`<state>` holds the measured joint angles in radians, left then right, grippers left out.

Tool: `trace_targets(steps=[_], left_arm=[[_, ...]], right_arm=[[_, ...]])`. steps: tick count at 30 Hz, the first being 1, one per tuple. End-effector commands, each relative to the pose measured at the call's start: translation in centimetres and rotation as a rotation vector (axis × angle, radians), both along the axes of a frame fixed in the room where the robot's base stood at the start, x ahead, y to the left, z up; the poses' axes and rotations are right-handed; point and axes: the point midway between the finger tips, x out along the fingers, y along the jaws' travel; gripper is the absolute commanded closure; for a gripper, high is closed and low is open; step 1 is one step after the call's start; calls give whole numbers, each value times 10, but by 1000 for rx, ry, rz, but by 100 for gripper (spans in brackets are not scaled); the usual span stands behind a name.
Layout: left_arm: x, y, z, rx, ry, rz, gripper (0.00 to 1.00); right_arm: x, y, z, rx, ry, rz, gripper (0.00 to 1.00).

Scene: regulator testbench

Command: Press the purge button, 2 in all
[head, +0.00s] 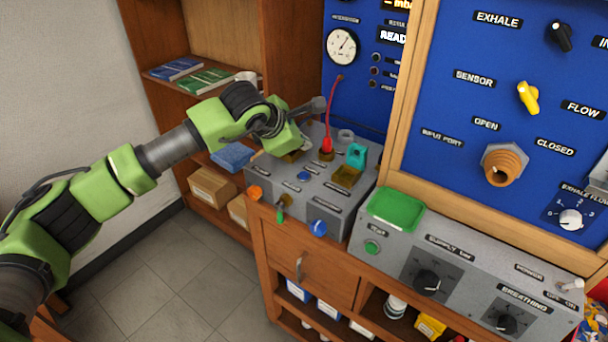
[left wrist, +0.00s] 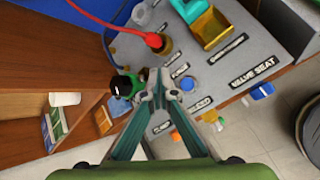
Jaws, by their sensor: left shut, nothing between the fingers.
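The grey box on the bench (head: 330,205) carries a round blue button (head: 303,176) on its top. The blue button also shows in the left wrist view (left wrist: 187,84). The small labels there are too blurred for me to read which one says purge. My left gripper (left wrist: 160,88) is shut and empty, with its fingertips above the box, just beside the blue button and apart from it in the picture. In the head view the green wrist hides most of the fingers. My right gripper is not in view.
A red hose (head: 333,110) ends in an amber cup behind the button. A blue knob (head: 318,228) and an orange knob (head: 255,192) stick out in front. A green tray (head: 397,209) lies to the right.

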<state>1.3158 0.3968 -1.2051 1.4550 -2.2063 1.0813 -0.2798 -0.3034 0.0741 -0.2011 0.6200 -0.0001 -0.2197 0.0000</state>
Motion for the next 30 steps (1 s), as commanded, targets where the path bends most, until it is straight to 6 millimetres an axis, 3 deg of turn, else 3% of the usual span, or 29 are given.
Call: trace_targets(steps=[7,12,30], left_arm=[[-1,1,-39,0,2,0,100],[0,0,-61,-1,0,-1,100],[0,0,-63,0,0,0,100]], right_arm=[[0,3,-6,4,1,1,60],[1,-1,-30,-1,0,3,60],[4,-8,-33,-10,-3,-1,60]])
